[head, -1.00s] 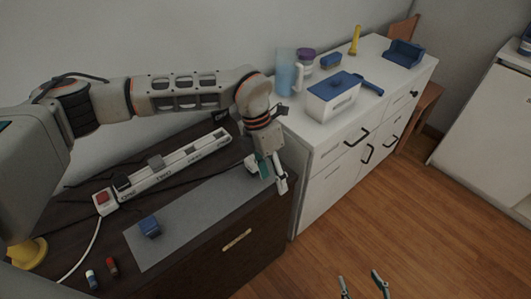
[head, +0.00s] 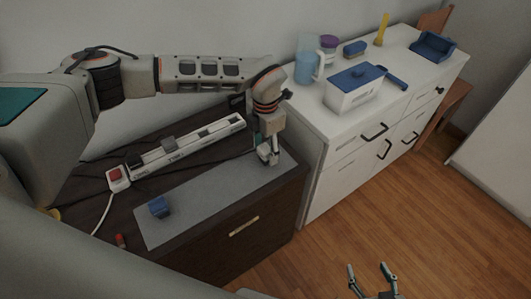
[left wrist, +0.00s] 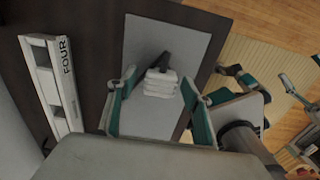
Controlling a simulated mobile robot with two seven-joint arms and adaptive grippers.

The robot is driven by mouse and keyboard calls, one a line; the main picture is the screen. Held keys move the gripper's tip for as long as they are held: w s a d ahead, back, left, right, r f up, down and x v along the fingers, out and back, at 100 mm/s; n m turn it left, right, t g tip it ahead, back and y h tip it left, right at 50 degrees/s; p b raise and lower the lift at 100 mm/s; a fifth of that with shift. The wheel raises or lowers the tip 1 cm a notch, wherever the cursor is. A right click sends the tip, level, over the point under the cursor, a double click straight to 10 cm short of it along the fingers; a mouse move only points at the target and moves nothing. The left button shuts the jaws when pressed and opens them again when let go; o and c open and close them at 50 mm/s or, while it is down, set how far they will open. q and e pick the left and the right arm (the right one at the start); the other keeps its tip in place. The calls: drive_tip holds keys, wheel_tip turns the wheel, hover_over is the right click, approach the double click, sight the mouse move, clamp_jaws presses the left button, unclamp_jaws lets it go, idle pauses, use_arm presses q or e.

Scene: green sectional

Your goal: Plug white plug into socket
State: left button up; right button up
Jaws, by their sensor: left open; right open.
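The white plug (left wrist: 160,86) lies on the grey mat in the left wrist view, its dark cable end pointing up in the picture. My left gripper (left wrist: 158,82) is open, with one teal finger on each side of the plug. In the head view, my left gripper (head: 268,155) points down over the mat's right end and mostly hides the plug. The white power strip (head: 150,173) lies behind the mat; its end marked FOUR (left wrist: 66,57) shows in the left wrist view. My right gripper (head: 372,280) is open and empty over the floor.
Dark cables run behind the strip. A white cabinet (head: 335,180) stands right of the dark cabinet, bearing a blue-lidded box (head: 353,90) and a jug (head: 307,62).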

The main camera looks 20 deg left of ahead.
use_arm(q)
drive_tip(key=shift+f, duration=0.1)
drive_tip(key=shift+c, duration=0.4)
drive_tip(key=c, duration=1.1)
use_arm(e)
drive_tip(key=shift+w, duration=0.1)
